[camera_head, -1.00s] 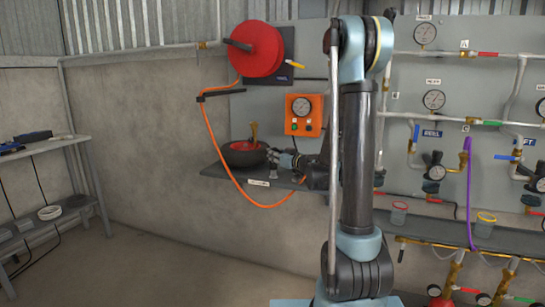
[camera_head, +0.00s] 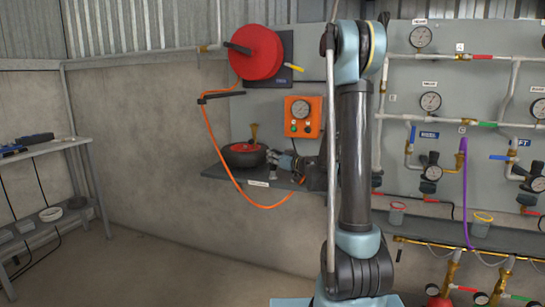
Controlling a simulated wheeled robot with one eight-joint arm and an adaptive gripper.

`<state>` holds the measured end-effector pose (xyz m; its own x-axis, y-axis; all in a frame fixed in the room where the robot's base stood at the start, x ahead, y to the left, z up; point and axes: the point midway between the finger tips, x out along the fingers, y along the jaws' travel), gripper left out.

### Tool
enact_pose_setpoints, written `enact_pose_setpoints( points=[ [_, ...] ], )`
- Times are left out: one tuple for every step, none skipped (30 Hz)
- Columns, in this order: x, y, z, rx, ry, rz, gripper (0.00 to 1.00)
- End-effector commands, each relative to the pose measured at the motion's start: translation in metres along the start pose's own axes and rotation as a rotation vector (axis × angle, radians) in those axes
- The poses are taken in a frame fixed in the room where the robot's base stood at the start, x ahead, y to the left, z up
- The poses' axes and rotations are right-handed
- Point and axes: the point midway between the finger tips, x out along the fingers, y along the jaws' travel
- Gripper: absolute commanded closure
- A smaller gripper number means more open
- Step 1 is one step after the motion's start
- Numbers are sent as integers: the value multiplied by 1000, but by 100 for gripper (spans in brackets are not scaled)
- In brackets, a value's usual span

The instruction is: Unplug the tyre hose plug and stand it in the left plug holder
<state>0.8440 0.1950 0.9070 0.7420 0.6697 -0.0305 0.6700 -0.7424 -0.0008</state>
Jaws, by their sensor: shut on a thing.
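The black tyre (camera_head: 243,160) with a red hub lies on the wall shelf, and a brass fitting (camera_head: 254,133) stands up at it. My gripper (camera_head: 272,157) is at the tyre's right side, shut on the tyre hose plug, which is too small and covered to make out. The orange hose (camera_head: 212,145) hangs from the red reel (camera_head: 255,52), loops below the shelf and rises towards my gripper. A small upright holder (camera_head: 272,172) stands by the shelf's front edge under my gripper. I cannot tell whether the plug is still seated.
The shelf (camera_head: 215,171) carries a white label at its front edge. An orange gauge box (camera_head: 302,117) hangs on the panel behind my gripper. Pipes, gauges, a purple hose (camera_head: 462,180) and cups fill the right side. A bench (camera_head: 60,145) stands at the left.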

Motion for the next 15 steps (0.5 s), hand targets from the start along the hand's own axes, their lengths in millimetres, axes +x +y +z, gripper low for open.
enact_pose_setpoints(
  points=[
    [-3,-4,6,-8,-10,-6,85],
    [-2,-4,7,-8,-11,-7,78],
    [-2,-4,8,-7,-12,-7,69],
    [-2,-4,8,-7,-12,-7,62],
    [-2,-3,8,-7,-12,-7,60],
    [-1,-2,9,-6,-13,-7,59],
    [0,-2,10,-5,-14,-7,59],
    [0,-1,10,-5,-14,-7,59],
    [0,0,11,-4,-15,-6,59],
    [1,1,12,-3,-16,-6,59],
    [1,1,12,-3,-16,-6,59],
    [2,2,13,-2,-17,-5,59],
    [3,3,14,-1,-18,-5,59],
    [3,4,15,-1,-18,-5,59],
    [4,4,15,0,-19,-4,59]
  ],
)
